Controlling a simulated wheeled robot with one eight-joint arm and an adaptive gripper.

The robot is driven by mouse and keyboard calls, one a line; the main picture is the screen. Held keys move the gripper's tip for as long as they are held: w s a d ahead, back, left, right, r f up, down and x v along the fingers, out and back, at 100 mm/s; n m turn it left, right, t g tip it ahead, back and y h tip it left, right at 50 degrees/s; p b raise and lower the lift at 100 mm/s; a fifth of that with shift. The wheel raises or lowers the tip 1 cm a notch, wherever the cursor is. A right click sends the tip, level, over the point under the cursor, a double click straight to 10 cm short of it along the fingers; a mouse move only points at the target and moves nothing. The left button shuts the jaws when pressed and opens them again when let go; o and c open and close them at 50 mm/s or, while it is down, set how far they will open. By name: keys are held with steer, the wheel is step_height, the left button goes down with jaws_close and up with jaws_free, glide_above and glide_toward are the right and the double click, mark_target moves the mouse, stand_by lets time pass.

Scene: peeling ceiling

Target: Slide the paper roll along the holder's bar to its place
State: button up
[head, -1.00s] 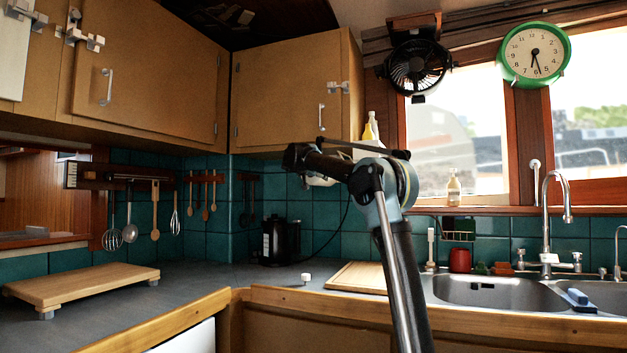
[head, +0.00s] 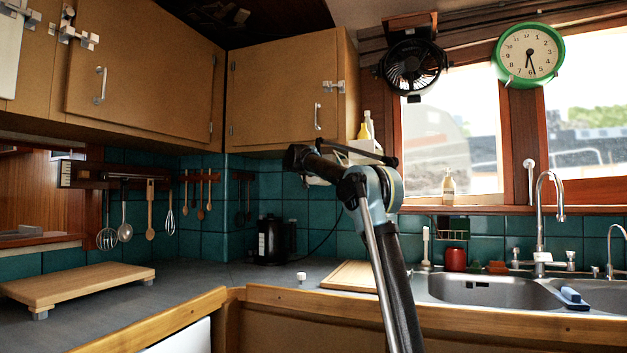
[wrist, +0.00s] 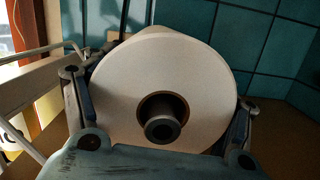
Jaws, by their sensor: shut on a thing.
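The white paper roll (wrist: 115,92) fills the middle of the wrist view, its flat end facing the camera. A dark round bar end (wrist: 162,130) shows inside its brown core, with a gap around it. My gripper (wrist: 160,90) is shut on the roll, one finger at its left side and one at its right. In the head view my arm covers most of this spot; a small pale patch below the arm may be the roll, but I cannot tell. The rest of the holder and the bar's far end are hidden.
Pale rails (wrist: 35,88) run close to the left finger in the wrist view. Teal tiles (wrist: 275,45) lie behind the roll. In the head view, a white shelf (head: 366,152) with bottles is beside my arm, below the wall cabinet (head: 285,95).

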steer(key=o, duration=2.1)
steer(key=shift+s, duration=0.1)
steer(key=v, duration=1.1)
steer(key=shift+s+a, duration=0.15)
steer(key=shift+s, duration=0.15)
